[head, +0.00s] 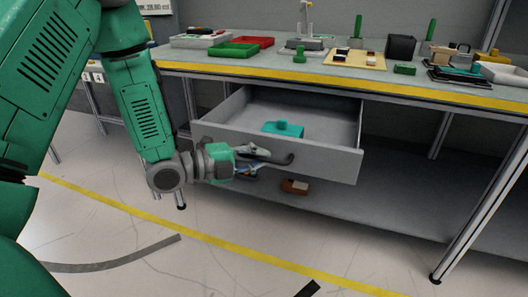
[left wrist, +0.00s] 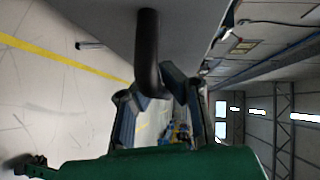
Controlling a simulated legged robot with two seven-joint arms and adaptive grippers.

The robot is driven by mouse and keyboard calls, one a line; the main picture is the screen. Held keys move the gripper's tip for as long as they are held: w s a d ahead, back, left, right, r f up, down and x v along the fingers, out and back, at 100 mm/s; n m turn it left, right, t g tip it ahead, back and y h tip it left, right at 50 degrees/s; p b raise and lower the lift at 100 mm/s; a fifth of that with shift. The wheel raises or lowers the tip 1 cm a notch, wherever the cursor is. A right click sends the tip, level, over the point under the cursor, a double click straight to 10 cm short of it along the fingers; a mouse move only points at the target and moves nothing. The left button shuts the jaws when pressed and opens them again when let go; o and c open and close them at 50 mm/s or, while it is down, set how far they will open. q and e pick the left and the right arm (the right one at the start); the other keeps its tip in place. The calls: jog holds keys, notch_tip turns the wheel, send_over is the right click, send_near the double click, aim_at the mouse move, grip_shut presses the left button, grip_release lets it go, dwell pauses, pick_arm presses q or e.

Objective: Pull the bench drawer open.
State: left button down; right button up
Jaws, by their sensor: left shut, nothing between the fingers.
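The bench drawer (head: 325,162) is grey and stands well out from under the worktop, its inside showing. A teal block with a knob (head: 283,128) lies in it. The drawer's dark curved handle (head: 289,159) is on the front panel; it also shows in the left wrist view (left wrist: 148,45). My left gripper (head: 268,158) is at the handle, in front of the drawer, and is shut with nothing held. In the left wrist view, the handle's bent end lies close by the fingers (left wrist: 165,85); whether they touch it I cannot tell. My right gripper is not in view.
The worktop (head: 330,76) has a yellow front edge and carries red and green trays, tools and a dark bin (head: 401,47). A brown block (head: 294,187) lies on the lower shelf. A bench leg (head: 480,210) stands at right. The floor in front is open.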

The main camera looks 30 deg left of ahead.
pick_arm(q)
jog(key=c, duration=1.6)
grip_release()
jog(key=shift+a, duration=0.3)
jog(key=shift+d, duration=0.1)
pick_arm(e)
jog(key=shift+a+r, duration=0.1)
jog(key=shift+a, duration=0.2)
pick_arm(q)
jog(key=shift+s, duration=0.1)
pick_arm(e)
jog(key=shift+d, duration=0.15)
pick_arm(q)
jog(key=shift+s+r, duration=0.1)
jog(key=shift+s, duration=0.15)
jog(key=v, duration=1.1)
jog(key=shift+a, duration=0.35)
jog(key=shift+a, duration=0.1)
jog(key=shift+f, duration=0.25)
